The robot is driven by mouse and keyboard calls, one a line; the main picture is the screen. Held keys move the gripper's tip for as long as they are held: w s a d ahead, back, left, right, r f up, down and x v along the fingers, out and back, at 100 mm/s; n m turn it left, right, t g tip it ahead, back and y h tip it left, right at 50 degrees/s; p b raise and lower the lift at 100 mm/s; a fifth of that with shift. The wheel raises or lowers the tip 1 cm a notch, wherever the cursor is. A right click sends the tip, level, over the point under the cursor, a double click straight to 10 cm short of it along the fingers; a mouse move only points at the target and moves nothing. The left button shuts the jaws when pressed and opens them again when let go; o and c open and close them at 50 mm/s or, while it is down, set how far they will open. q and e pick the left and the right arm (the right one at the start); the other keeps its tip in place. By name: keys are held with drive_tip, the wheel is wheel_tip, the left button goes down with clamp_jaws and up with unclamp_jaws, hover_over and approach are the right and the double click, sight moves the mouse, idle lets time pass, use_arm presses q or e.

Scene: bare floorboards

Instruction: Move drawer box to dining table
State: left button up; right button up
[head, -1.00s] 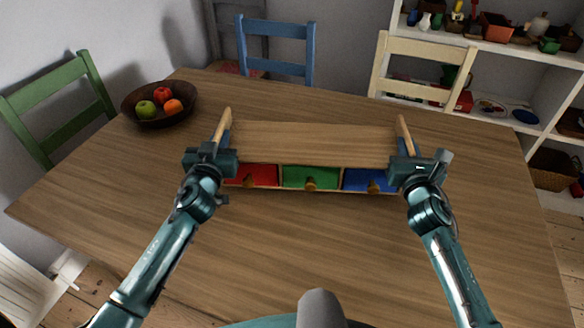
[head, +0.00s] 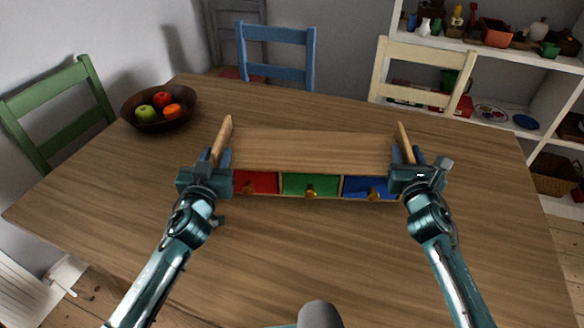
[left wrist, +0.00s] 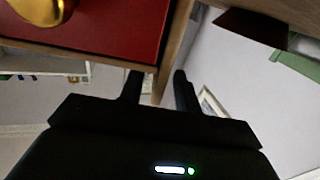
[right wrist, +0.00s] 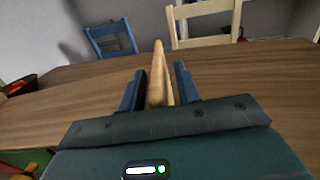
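The drawer box (head: 312,150) is a wooden case with red, green and blue drawer fronts and round knobs. It appears to rest on the dining table (head: 300,250), near its middle, drawers facing me. My left gripper (head: 218,160) is at its left side panel; in the left wrist view its fingers (left wrist: 158,88) are apart, near the panel's edge and below the red drawer (left wrist: 110,25). My right gripper (head: 404,157) is at the right side panel; in the right wrist view its open fingers (right wrist: 160,88) stand either side of the panel (right wrist: 156,75), with gaps showing.
A dark bowl of fruit (head: 135,118) stands at the table's back left. A green chair (head: 50,115), a blue chair (head: 277,60) and a cream chair (head: 424,72) surround the table. A white shelf (head: 550,95) is at the right. The table's front is clear.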

use_arm(q)
drive_tip(key=s, duration=0.8)
use_arm(e)
drive_tip(key=s, duration=1.2)
use_arm(q)
drive_tip(key=shift+s+r, duration=0.1)
use_arm(e)
drive_tip(key=shift+r, duration=0.1)
